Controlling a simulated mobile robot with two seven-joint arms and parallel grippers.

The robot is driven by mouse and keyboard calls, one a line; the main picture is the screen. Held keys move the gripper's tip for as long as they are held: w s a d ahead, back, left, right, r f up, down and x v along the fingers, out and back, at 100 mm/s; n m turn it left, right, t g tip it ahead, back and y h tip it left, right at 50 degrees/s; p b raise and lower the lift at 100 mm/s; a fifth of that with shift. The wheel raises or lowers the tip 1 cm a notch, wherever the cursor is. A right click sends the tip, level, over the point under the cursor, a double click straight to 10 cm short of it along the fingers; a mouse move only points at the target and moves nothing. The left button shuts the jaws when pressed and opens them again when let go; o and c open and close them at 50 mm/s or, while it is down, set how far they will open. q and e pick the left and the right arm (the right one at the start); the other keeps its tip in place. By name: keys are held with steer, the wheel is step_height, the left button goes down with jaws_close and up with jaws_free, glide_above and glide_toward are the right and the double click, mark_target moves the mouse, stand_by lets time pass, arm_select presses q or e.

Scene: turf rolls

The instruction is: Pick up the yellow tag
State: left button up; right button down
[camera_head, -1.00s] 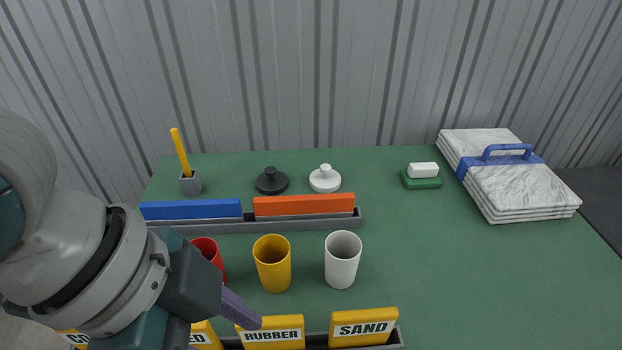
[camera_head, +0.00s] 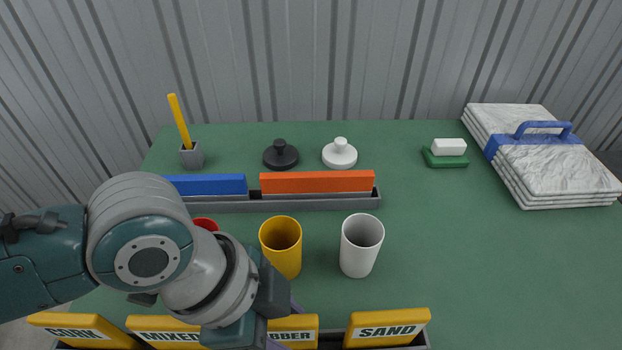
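Several yellow tags with printed words stand in a grey rack along the near edge: CORK (camera_head: 85,330), MIXED (camera_head: 165,330), one ending in "BBER" (camera_head: 300,330) and SAND (camera_head: 387,328). My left gripper (camera_head: 285,325) is low at the "BBER" tag, and its wrist hides the left part of that tag. Slivers of purple finger show beside the tag. Whether the fingers are closed on it is hidden. My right gripper is out of view.
Red (camera_head: 207,224), yellow (camera_head: 281,246) and white (camera_head: 361,245) cups stand behind the tags. Behind them, a grey tray (camera_head: 300,203) holds blue (camera_head: 207,185) and orange (camera_head: 317,182) blocks. Marbled slabs (camera_head: 545,165) lie at the far right.

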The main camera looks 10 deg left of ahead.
arm_select(q)
steer(key=shift+f, duration=0.15)
steer(key=shift+w, duration=0.1)
jaws_close()
stand_by(0.4)
